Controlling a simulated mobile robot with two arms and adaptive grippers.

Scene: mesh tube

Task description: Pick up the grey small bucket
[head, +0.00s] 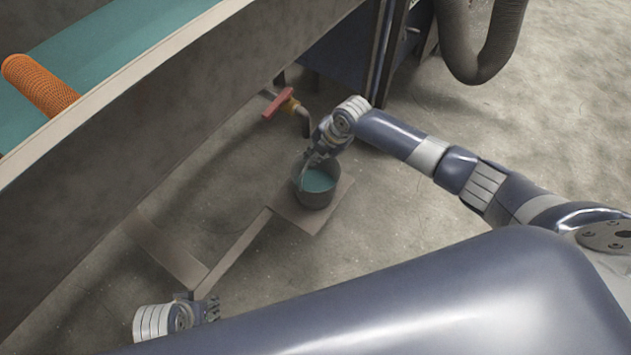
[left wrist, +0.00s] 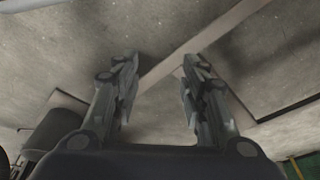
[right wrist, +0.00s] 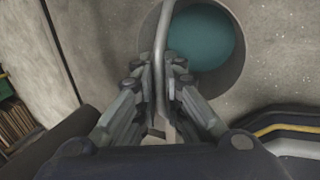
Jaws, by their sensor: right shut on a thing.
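The grey small bucket (head: 316,196) stands upright on a flat plate below the tap, with teal liquid inside. In the right wrist view the bucket (right wrist: 238,62) shows its round rim and the liquid, and its thin handle runs up between my right fingers.
A flat plate (head: 335,210) with a long arm lies under the bucket. A red-handled tap (head: 278,102) sticks out from the big trough (head: 215,95) just above. An orange mesh tube (head: 42,86) lies in the trough. A grey hose (head: 480,50) hangs at the upper right. Floor at right is clear.

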